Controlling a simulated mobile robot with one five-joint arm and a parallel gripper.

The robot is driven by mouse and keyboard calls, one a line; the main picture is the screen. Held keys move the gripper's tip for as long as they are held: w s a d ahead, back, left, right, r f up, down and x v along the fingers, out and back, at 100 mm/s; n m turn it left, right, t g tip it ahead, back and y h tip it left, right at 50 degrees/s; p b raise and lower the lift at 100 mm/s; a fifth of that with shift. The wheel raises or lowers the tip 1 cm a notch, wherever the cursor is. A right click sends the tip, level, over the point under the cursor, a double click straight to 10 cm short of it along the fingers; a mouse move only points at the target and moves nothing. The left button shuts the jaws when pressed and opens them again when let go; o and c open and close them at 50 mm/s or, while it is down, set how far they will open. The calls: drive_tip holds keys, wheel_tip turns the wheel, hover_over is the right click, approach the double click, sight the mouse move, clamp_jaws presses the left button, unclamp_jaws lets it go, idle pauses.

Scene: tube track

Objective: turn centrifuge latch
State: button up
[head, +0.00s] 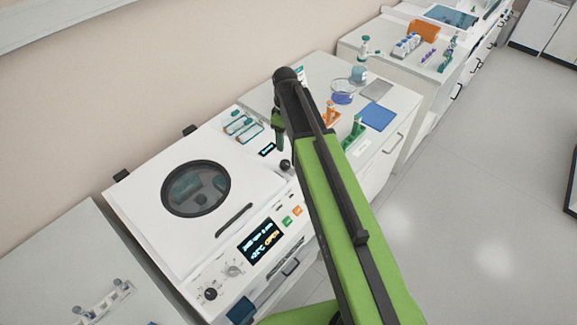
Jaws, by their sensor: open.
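The white centrifuge (152,226) stands left of centre, its lid lying flat with a round dark window (196,188). A black slanted handle bar (234,219) is on the lid's front part. A small black knob (285,165), possibly the latch, sits at the right end of the centrifuge top. My gripper (279,148) hangs from the end of my green and black arm, just above and behind this knob in the picture. It looks small and its fingers are hard to make out. Nothing shows in it. Contact with the knob cannot be told.
The front panel has a lit display (261,242), dials and coloured buttons. A tube rack (242,127) stands at the back right of the centrifuge. Right of it, a bench holds a beaker (342,91), a blue pad (377,116) and small racks. The floor at right is clear.

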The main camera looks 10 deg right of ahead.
sight(286, 163)
wheel_tip(286, 163, down, 13)
drive_tip(key=b, duration=1.1)
drive_tip(key=shift+r, duration=0.2)
drive_tip(key=shift+r, duration=0.15)
drive_tip(key=shift+c, duration=0.2)
